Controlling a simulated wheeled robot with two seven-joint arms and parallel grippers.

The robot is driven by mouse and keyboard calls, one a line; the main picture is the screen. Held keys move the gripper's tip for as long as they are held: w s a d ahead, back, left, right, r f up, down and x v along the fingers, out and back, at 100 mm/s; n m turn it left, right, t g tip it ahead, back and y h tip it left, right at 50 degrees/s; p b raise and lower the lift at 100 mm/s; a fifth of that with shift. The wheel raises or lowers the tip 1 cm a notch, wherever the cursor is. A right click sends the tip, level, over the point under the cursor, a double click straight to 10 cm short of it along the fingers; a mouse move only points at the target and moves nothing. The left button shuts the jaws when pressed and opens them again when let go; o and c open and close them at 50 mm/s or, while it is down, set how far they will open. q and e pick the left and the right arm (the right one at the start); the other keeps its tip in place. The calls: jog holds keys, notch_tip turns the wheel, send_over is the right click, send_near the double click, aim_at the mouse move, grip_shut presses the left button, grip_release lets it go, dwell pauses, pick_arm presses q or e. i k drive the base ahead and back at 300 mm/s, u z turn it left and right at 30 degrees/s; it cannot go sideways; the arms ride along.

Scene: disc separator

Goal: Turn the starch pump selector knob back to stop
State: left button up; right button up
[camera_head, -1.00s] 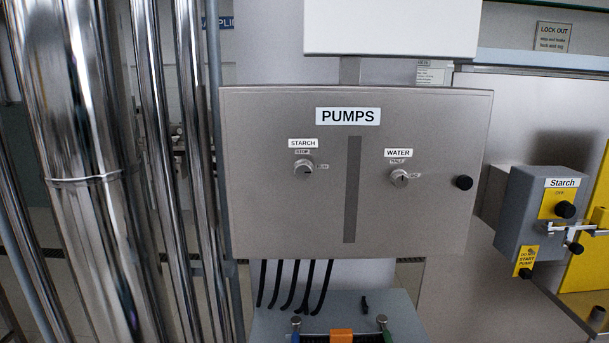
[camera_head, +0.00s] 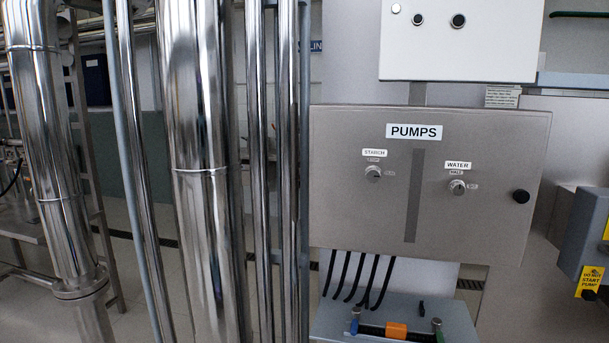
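The starch selector knob (camera_head: 373,173) is a small round metal knob on the left half of the grey PUMPS panel (camera_head: 340,215). A white STARCH label (camera_head: 374,153) sits above it, with small position tags above and to its right. The knob's pointer direction is too small to tell surely. The water knob (camera_head: 457,187) is on the right half under its WATER label (camera_head: 458,165). Neither of my grippers shows in the head view.
Shiny vertical pipes (camera_head: 195,120) stand left of the panel. A white box (camera_head: 460,50) with buttons is above it. Below are black cables (camera_head: 358,275) and a grey box (camera_head: 455,315) with an orange part (camera_head: 396,330). A grey control box (camera_head: 585,230) is at far right.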

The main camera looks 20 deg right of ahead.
aim_at(373, 174)
jog(key=u, duration=0.65)
jog(key=i, duration=1)
jog(key=z, duration=1.15)
